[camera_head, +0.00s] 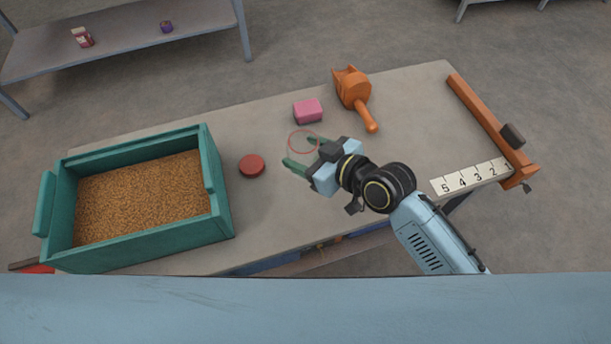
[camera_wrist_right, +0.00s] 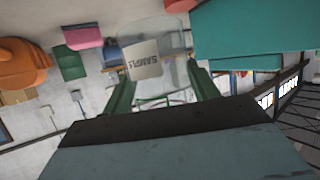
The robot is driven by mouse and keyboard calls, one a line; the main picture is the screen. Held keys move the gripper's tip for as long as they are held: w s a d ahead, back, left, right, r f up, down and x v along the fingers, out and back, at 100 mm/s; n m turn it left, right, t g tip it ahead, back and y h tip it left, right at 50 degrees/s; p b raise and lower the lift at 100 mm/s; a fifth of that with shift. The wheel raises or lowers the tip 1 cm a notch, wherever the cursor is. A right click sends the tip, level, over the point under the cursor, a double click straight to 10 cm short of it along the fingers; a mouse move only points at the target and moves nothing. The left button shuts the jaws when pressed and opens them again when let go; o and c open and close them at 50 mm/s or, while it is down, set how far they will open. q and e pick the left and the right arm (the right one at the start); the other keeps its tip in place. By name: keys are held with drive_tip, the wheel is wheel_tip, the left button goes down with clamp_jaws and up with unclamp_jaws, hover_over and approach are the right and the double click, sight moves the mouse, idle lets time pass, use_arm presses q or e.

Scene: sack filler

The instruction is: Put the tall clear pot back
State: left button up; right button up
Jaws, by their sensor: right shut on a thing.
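In the right wrist view the clear pot (camera_wrist_right: 155,45) carries a white label reading SAMPLE. My right gripper (camera_head: 302,155) has green fingers. It is shut on the pot, with one finger on each side in the right wrist view (camera_wrist_right: 160,92). I cannot tell whether the pot's base touches the table. My left gripper is not in view.
A teal bin (camera_head: 222,205) full of grain stands at the left. A red lid (camera_head: 252,166), a pink block (camera_head: 308,111) and an orange scoop-like tool (camera_head: 353,92) lie on the table (camera_head: 290,225). An orange rail (camera_head: 485,115) and a number strip (camera_head: 470,177) are at the right.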

sight(306, 162)
wheel_tip(306, 162, down, 2)
drive_tip(key=shift+f+b, duration=0.3)
drive_tip(key=shift+f, duration=0.3)
wheel_tip(306, 162, down, 3)
drive_tip(key=shift+f+b, duration=0.15)
drive_tip(key=shift+b, duration=0.45)
drive_tip(key=shift+f, duration=0.25)
drive_tip(key=o, duration=1.1)
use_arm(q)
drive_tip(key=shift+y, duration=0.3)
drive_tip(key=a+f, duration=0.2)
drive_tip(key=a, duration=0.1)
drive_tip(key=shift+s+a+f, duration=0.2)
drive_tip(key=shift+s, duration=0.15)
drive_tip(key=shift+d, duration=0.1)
